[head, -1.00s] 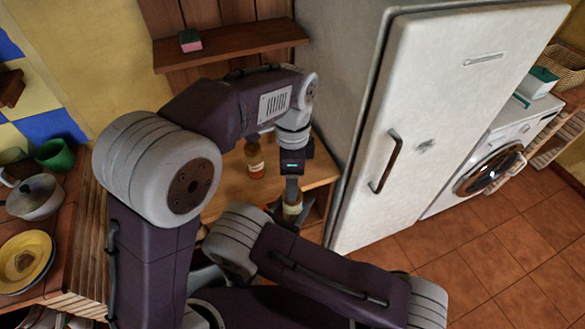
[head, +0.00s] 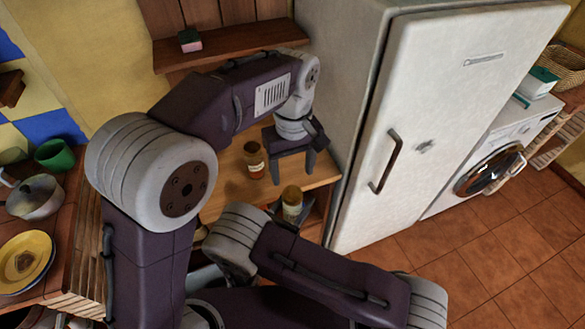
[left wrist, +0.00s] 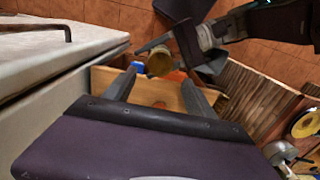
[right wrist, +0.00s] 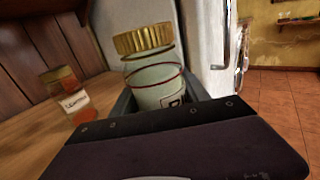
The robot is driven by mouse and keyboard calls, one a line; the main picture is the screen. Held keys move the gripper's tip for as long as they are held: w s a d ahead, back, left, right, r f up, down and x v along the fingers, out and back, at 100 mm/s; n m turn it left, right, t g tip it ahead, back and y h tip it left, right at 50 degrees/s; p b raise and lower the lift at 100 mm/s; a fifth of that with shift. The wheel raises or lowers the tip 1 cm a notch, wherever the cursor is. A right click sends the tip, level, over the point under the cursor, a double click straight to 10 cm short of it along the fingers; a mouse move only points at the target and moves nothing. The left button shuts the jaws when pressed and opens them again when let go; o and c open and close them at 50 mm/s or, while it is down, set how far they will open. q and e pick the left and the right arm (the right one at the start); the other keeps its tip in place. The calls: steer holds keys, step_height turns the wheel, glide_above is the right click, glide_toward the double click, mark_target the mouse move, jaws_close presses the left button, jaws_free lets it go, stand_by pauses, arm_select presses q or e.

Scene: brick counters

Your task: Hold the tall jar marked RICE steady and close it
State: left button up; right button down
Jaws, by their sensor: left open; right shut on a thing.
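The lid also shows in the head view (head: 291,194) and left wrist view (left wrist: 159,62). My right gripper (right wrist: 161,98) is shut on the jar body. My left gripper (head: 295,166) is open and empty, above and apart from the lid; its fingers also show in the left wrist view (left wrist: 158,80).
A smaller labelled jar (head: 253,160) stands on the wooden counter (head: 231,184), left of the tall jar; it also shows in the right wrist view (right wrist: 66,92). The fridge (head: 440,120) closes off the right side. A shelf (head: 230,46) hangs behind.

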mark_target(292, 193)
arm_select(q)
step_height(292, 193, down, 8)
stand_by(0.5)
jaws_close()
steer(key=m, duration=0.3)
steer(key=shift+m, duration=0.4)
steer(key=m, duration=0.4)
steer(key=shift+m, duration=0.3)
steer(key=shift+o, duration=0.5)
jaws_free()
